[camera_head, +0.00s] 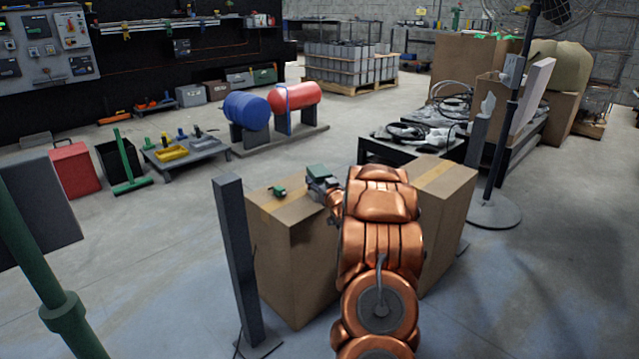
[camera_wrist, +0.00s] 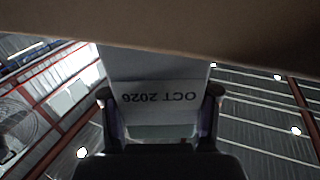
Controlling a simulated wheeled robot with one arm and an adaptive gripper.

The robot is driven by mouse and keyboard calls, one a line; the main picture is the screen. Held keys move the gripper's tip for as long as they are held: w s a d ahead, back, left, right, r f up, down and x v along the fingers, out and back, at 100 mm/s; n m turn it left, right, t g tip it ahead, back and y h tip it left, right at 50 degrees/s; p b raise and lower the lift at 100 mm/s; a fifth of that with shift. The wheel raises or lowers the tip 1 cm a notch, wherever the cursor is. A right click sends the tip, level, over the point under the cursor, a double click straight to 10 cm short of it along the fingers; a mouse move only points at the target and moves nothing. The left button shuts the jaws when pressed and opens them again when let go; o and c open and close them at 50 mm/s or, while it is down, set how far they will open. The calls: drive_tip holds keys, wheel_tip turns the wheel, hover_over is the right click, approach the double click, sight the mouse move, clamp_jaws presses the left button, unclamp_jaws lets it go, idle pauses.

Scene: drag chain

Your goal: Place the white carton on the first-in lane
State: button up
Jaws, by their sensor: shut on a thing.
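In the wrist view, my gripper (camera_wrist: 160,95) is shut on a pale grey-white carton (camera_wrist: 155,66) with one finger at each side. The carton shows the print "OCT 2026" upside down. A brown surface across the top of that view hides the carton's far end; I cannot tell if they touch. In the head view, my gripper (camera_head: 322,183) is at the far end of my copper arm, by the top of a large cardboard box (camera_head: 295,265). The carton is not clear there. I cannot make out which thing is the first-in lane.
A small green item (camera_head: 279,191) lies on the box. A dark post (camera_head: 235,265) stands close at its left, and another cardboard box (camera_head: 450,195) is right of my arm. A black table (camera_head: 375,153) with cables is behind. Floor at the lower right is clear.

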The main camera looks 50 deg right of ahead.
drive_tip(key=o, duration=1.3)
drive_tip(key=shift+o, duration=0.2)
drive_tip(key=shift+r, duration=0.15)
drive_tip(key=shift+s+a, duration=0.1)
drive_tip(key=shift+s, duration=0.25)
drive_tip(key=p+v, duration=0.3)
drive_tip(key=v, duration=0.8)
drive_tip(key=shift+s+a, duration=0.1)
